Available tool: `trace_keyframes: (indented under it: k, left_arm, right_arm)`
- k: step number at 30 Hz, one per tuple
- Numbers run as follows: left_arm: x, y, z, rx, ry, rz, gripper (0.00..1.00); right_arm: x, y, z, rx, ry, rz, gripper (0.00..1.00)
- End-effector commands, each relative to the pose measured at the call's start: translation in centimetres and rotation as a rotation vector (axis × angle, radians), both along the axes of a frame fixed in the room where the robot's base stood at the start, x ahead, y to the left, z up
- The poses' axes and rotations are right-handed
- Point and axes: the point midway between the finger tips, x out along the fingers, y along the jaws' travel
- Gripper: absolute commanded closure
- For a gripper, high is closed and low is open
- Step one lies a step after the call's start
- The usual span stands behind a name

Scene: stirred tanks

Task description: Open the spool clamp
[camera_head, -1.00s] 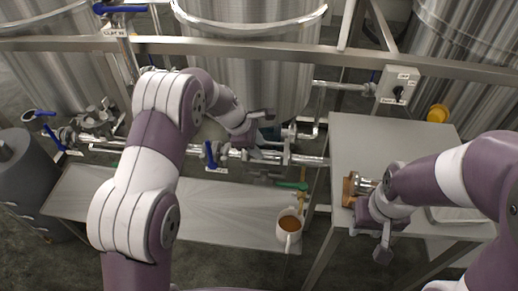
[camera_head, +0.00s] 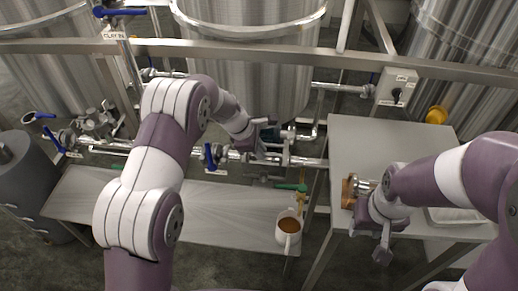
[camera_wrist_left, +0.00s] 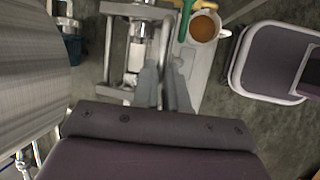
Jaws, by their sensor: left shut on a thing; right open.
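The pipe run with its spool fittings (camera_head: 287,148) passes below the middle tank in the head view. The same metal fittings (camera_wrist_left: 137,45) show ahead of the fingers in the left wrist view. My left gripper (camera_head: 268,135) is at these fittings, its two grey fingers (camera_wrist_left: 165,85) close together at the fittings' right side. It is shut on a thin part, likely of the spool clamp, mostly hidden between the fingers. My right gripper (camera_head: 362,193) is open over the right table, beside a brown block (camera_head: 347,192) and a shiny metal piece.
A mug of brown liquid (camera_head: 289,228) stands at the low bench's (camera_head: 170,213) right end, near a green-handled thing (camera_head: 291,187). A blue valve handle (camera_head: 210,156) sits left of the fittings. The right table (camera_head: 375,135) has free room at the back.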

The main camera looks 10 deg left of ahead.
Motion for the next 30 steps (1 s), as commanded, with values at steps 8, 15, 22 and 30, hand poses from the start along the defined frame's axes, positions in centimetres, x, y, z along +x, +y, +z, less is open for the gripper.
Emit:
trace_keyframes:
  k: [8,15,22,30]
  left_arm:
    - [1.4,0.0,1.8,0.000,-0.010,0.001,1.00]
    - [3.5,0.1,3.2,0.001,-0.011,0.002,1.00]
    - [5.4,0.0,3.8,0.000,-0.009,0.002,1.00]
    - [6.9,0.0,4.0,0.001,-0.006,0.002,1.00]
  right_arm:
    - [0.0,0.0,2.2,0.000,0.000,0.000,0.57]
    - [0.0,0.0,4.6,0.000,0.000,0.000,0.57]
    - [0.0,0.0,5.8,0.000,0.000,0.000,0.57]
    - [0.0,0.0,6.2,0.000,0.000,0.000,0.57]
